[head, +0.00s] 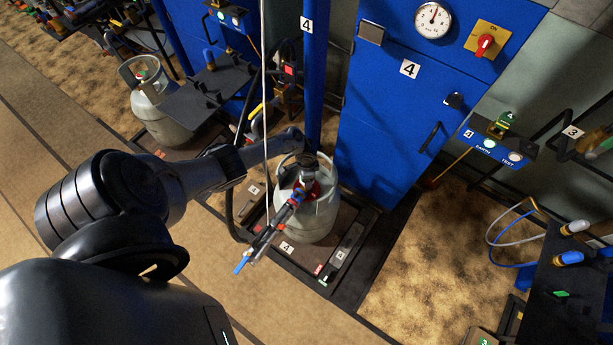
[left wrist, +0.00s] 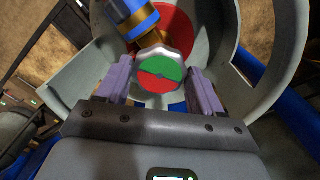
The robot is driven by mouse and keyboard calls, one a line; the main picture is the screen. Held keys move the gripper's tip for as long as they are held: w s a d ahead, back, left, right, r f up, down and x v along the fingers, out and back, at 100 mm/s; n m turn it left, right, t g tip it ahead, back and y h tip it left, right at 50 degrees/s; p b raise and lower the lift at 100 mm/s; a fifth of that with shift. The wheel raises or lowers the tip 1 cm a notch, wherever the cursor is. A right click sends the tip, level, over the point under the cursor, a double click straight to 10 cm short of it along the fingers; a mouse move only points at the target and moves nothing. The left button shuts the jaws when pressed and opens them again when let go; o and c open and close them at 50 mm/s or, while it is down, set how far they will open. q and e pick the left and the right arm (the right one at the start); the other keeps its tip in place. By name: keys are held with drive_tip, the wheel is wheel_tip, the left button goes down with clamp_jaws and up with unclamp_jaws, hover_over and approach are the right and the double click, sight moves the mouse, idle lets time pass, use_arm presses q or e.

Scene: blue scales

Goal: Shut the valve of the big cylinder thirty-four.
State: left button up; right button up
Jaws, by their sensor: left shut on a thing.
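A big grey cylinder (head: 322,222) with a protective collar stands on a low platform marked 4, in the middle of the head view. I cannot read a number thirty-four on it. My left gripper (head: 308,172) reaches down into its collar from the left. In the left wrist view, the left gripper (left wrist: 162,82) has its two purple fingers on either side of the valve knob (left wrist: 160,72), shut on it. The knob's face is half green, above, and half red, below. A blue and brass connector (left wrist: 135,18) joins the valve from above. My right gripper is not in view.
A blue cabinet (head: 375,130) with a gauge (head: 432,20) and red switch (head: 485,44) stands behind the cylinder. A filling handle (head: 268,236) with a blue tip slants from the valve. Another grey cylinder (head: 165,125) stands further left. Bare floor lies at the front.

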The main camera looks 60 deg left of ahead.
use_arm(q)
drive_tip(key=m, duration=0.5)
drive_tip(key=shift+a+m+b, duration=0.1)
drive_tip(key=shift+m+b, duration=0.2)
drive_tip(key=shift+b, duration=0.1)
drive_tip(key=m+b, duration=0.1)
drive_tip(key=m, duration=0.2)
drive_tip(key=shift+f+m, duration=0.1)
drive_tip(key=shift+m, duration=0.2)
drive_tip(key=m, duration=0.2)
drive_tip(key=shift+m+b, duration=0.3)
drive_tip(key=shift+b, duration=0.1)
drive_tip(key=m+b, duration=0.2)
drive_tip(key=m, duration=0.4)
drive_tip(key=shift+w+b, duration=0.1)
drive_tip(key=shift+b, duration=0.25)
drive_tip(key=m+b, duration=0.1)
drive_tip(key=m, duration=0.2)
drive_tip(key=shift+m+b, duration=0.35)
drive_tip(key=shift+m, duration=0.05)
drive_tip(key=shift+m+b, duration=0.6)
drive_tip(key=shift+m, duration=0.8)
